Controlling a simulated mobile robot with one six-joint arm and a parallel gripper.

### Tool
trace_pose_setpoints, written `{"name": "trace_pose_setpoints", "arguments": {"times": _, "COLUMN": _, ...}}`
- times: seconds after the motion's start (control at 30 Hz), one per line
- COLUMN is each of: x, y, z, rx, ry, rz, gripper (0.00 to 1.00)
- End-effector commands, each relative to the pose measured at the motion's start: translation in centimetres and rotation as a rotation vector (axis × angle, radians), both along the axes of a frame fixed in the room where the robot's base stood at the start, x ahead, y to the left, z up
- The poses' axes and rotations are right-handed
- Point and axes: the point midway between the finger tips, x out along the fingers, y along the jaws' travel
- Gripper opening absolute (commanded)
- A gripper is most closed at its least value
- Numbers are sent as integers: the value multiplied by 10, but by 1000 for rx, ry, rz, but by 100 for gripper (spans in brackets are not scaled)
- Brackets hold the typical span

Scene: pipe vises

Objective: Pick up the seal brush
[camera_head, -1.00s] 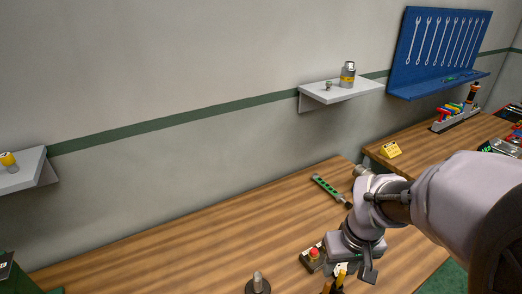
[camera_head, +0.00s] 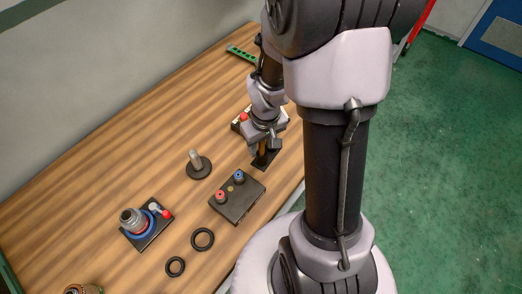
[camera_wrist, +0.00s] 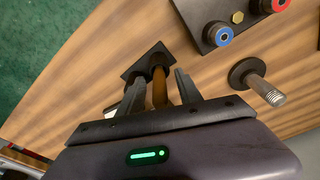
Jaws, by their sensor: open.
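The likely seal brush (camera_wrist: 159,90) shows a brown upright handle in the wrist view. It stands at a black square base (camera_wrist: 133,70) on the wooden bench, next to a dark upright post. My gripper (camera_wrist: 160,77) is open, with one finger on each side of the handle. I cannot tell whether either finger touches it. In the head view my gripper (camera_head: 262,144) is low over the black base (camera_head: 265,160), and the brown handle shows only in part below it. The brush's lower end is hidden.
A black block with red and blue ports (camera_head: 237,197) and a round-based stud (camera_head: 199,167) stand close by. A box with a red button (camera_head: 243,118) sits behind my gripper. A fitting on a plate (camera_head: 147,222) and two black rings (camera_head: 202,239) lie farther left.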

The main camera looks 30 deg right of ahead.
Motion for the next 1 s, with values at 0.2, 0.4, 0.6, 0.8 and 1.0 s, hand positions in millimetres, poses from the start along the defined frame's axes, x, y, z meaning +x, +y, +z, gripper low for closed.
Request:
{"name": "trace_pose_setpoints", "arguments": {"times": 0.2, "x": 1, "y": 0, "z": -3, "rx": -1, "ry": -2, "rz": 1, "gripper": 40}}
{"name": "trace_pose_setpoints", "arguments": {"times": 0.4, "x": 1, "y": 0, "z": -2, "rx": -1, "ry": -2, "rz": 1, "gripper": 0}}
{"name": "trace_pose_setpoints", "arguments": {"times": 0.6, "x": 1, "y": 0, "z": -3, "rx": -1, "ry": -2, "rz": 1, "gripper": 0}}
{"name": "trace_pose_setpoints", "arguments": {"times": 0.8, "x": 1, "y": 0, "z": 9, "rx": -1, "ry": -3, "rz": 0, "gripper": 0}}
{"name": "trace_pose_setpoints", "arguments": {"times": 1.0, "x": 2, "y": -1, "z": 65, "rx": -3, "ry": -7, "rz": 3, "gripper": 0}}
